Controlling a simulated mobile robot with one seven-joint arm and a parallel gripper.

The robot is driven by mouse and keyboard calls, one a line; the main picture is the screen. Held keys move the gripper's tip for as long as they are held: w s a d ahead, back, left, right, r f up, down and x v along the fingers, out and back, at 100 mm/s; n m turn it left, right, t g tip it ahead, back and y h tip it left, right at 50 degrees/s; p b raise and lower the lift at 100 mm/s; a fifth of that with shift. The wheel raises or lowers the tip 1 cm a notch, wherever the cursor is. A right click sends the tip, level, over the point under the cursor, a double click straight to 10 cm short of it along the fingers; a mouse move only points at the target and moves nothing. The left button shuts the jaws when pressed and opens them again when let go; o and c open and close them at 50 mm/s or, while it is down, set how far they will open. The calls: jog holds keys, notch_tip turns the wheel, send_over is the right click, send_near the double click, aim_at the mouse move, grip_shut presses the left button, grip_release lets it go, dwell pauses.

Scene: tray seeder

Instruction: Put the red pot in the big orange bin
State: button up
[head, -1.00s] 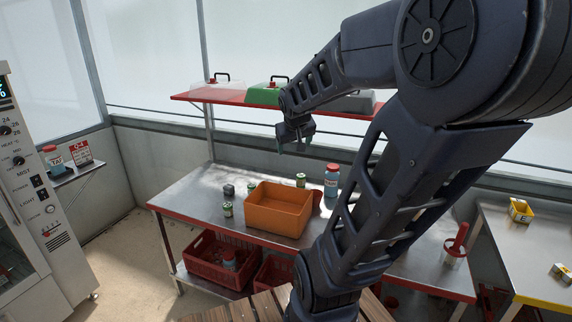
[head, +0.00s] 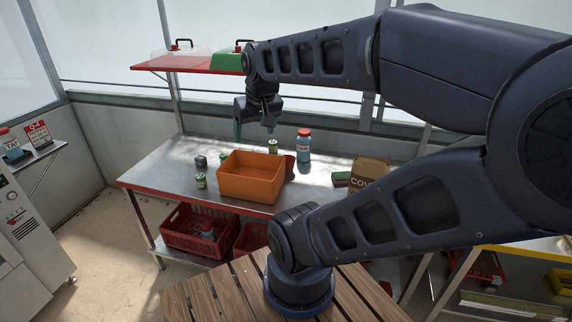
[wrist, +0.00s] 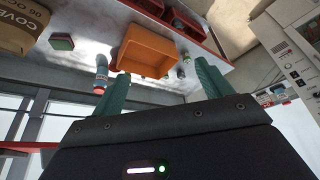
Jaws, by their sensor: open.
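The big orange bin (head: 250,187) stands on the metal bench and also shows in the wrist view (wrist: 148,66). Its visible inside looks empty. A dark red object (head: 290,168), probably the red pot, stands just behind the bin's right side, partly hidden by it. A small red patch beside the bin in the wrist view may be the same thing, too small to tell. My gripper (head: 254,131) is open and empty, raised above the back of the bench behind the bin. Its green fingers (wrist: 162,70) are spread apart in the wrist view.
A blue bottle with a red cap (head: 304,146) stands close right of the red object. Small cans (head: 201,181) and a dark block (head: 200,162) stand left of the bin. A cardboard box (head: 369,172) is at right. Red crates (head: 190,236) sit below.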

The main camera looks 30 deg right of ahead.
jog(key=w+d+f+m+y, duration=0.25)
jog(key=w+f+m, duration=0.2)
jog(key=w, duration=0.25)
jog(key=w+d+f+m+y, duration=0.2)
jog(key=w+d+f+m, duration=0.15)
jog(key=w+m, duration=0.35)
jog(key=w+d+f+m+y, duration=0.2)
jog(key=w+d+f+m, duration=0.15)
jog(key=w, duration=0.45)
jog(key=m+t+h, duration=0.2)
jog(key=m+t, duration=0.3)
jog(key=m, duration=1.2)
send_near(288, 159)
jog(key=w+a+f, duration=0.4)
jog(key=a, duration=0.1)
jog(key=shift+w, duration=0.3)
jog(key=c, duration=0.8)
jog(key=shift+n+h, duration=0.25)
jog(key=shift+n, duration=0.05)
